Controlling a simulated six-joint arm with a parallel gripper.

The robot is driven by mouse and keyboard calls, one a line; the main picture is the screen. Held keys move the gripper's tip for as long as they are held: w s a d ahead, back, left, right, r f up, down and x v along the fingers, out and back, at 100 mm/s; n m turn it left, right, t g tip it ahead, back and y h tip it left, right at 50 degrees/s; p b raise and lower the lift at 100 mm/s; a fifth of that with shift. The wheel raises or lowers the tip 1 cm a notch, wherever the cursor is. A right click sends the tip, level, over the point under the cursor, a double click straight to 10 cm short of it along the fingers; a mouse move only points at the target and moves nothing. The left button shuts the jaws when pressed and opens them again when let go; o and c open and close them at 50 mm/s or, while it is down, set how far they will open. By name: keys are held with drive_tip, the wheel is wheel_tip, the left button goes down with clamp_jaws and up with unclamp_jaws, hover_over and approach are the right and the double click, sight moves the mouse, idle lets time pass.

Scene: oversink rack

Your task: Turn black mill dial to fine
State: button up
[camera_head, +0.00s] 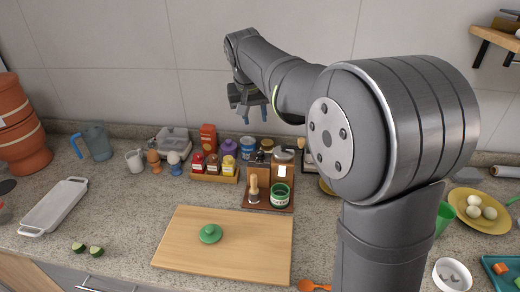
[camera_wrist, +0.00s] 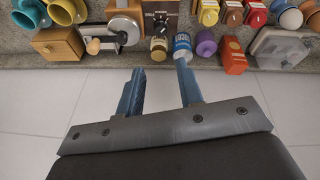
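The black mill (camera_wrist: 160,22) shows at the top of the wrist view, as a dark box with white markings and a round dial (camera_wrist: 159,19). The dial's setting is too small to read. In the head view the mill (camera_head: 261,158) is small and dark among the jars behind the cutting board. My gripper (camera_head: 250,112) hangs above the back of the counter, near the wall. In the wrist view its blue fingers (camera_wrist: 160,68) are apart with nothing between them. They are clear of the mill.
A blue jar (camera_wrist: 182,45), a small yellow-labelled jar (camera_wrist: 158,49) and a purple jar (camera_wrist: 206,45) stand close by the mill. Red, brown and yellow mills (camera_head: 212,163) stand left of it. A green jar (camera_head: 280,196) sits in front. The cutting board (camera_head: 200,262) is mostly bare.

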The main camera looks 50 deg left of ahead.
drive_tip(key=s+a+m, duration=0.1)
drive_tip(key=m, duration=0.4)
drive_tip(key=m+t, duration=0.1)
drive_tip(key=m, duration=0.2)
approach(261, 152)
drive_tip(key=shift+h, duration=0.4)
drive_tip(key=x, duration=0.8)
drive_tip(key=shift+w+a+f, duration=0.15)
drive_tip(key=shift+a+f, duration=0.1)
drive_tip(key=shift+a, duration=0.2)
drive_tip(key=c, duration=0.7)
